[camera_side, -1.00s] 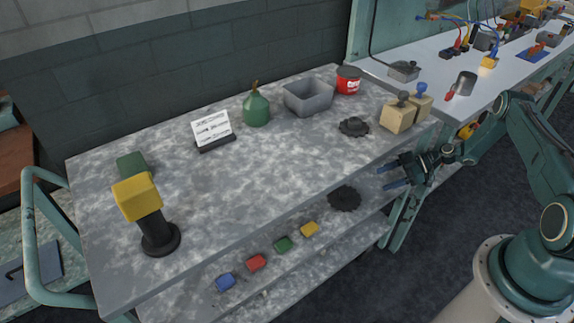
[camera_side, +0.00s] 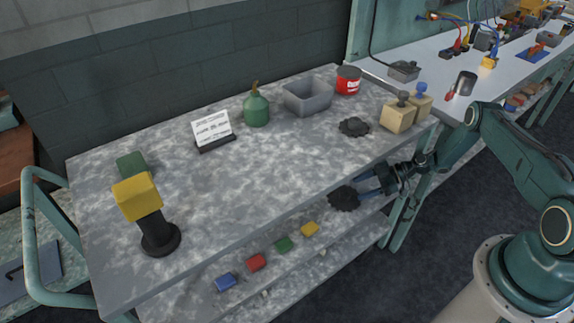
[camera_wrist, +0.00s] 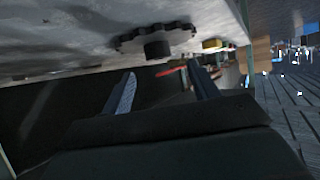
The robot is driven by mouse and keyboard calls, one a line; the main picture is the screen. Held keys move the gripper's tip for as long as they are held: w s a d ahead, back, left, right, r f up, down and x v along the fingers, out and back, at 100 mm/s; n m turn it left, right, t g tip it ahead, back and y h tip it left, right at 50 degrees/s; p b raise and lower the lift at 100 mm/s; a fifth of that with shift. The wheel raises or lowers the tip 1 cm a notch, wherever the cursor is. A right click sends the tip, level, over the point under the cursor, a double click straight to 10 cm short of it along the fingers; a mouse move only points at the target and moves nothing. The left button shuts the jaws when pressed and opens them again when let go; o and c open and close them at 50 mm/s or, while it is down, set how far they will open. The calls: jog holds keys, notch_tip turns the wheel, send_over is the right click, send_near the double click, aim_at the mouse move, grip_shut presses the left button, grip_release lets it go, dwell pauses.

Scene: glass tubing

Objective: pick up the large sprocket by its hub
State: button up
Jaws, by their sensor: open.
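The large sprocket (camera_side: 342,199) is a dark toothed disc lying flat on the cart's lower shelf, under the front edge of the top. In the wrist view the sprocket (camera_wrist: 190,35) shows at the top of the picture, its short dark round hub (camera_wrist: 157,50) facing my gripper. My gripper (camera_side: 362,185) is open and empty, reaching in level from the right. In the wrist view the fingertips of my gripper (camera_wrist: 162,70) are apart, with the hub seen between and beyond them. In the side view the fingers partly cover the sprocket, so contact cannot be told.
A smaller dark sprocket (camera_side: 354,127) lies on the cart top (camera_side: 270,175), which overhangs the shelf. A yellow block (camera_side: 310,229), green block (camera_side: 284,244), red block (camera_side: 256,263) and blue block (camera_side: 225,282) line the lower shelf. Cart legs (camera_side: 404,222) stand right of the sprocket.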

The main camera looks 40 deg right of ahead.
aim_at(343, 193)
jog(key=shift+x, duration=2.6)
jog(key=shift+d, duration=0.1)
jog(key=shift+c, duration=0.2)
jog(key=shift+w, duration=0.1)
grip_shut()
jog(key=shift+r, duration=0.2)
